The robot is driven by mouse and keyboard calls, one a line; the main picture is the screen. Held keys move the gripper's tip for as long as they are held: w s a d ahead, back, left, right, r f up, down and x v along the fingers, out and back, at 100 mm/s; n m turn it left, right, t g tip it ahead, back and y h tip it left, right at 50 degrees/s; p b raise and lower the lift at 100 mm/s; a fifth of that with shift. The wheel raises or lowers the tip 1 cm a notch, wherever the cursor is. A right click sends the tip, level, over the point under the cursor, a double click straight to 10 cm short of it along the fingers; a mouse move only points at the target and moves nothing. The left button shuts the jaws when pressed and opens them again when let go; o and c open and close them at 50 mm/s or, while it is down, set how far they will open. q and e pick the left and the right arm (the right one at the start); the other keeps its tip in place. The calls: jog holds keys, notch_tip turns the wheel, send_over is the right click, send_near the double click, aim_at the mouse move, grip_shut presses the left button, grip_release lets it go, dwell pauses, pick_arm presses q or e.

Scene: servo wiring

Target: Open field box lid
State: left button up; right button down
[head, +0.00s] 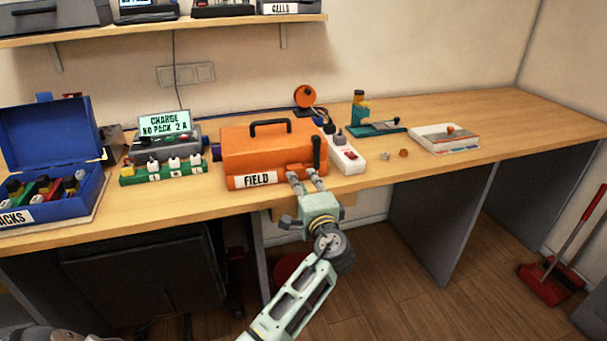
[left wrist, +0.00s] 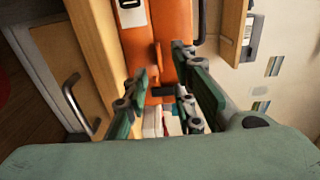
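The orange field box (head: 268,148) stands on the wooden bench with its lid down. It has a black top handle (head: 270,124) and a white FIELD label (head: 252,180) on its front. My left gripper (head: 305,178) is at the box's front right corner, its two fingers apart. In the left wrist view, the left gripper (left wrist: 161,62) has an orange tab (left wrist: 157,56) of the box (left wrist: 133,45) between its spread fingertips. Whether a finger touches it I cannot tell. My right gripper is out of view.
An open blue box (head: 50,140) with packs stands at the left. A charger (head: 165,140) and a green strip (head: 162,173) stand left of the field box. A white power strip (head: 346,155) is close at its right. The bench's far right is clear.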

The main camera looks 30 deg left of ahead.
aim_at(295, 169)
pick_arm(q)
jog(key=x, duration=0.6)
jog(key=shift+w+a, duration=0.25)
grip_shut()
dwell(0.3)
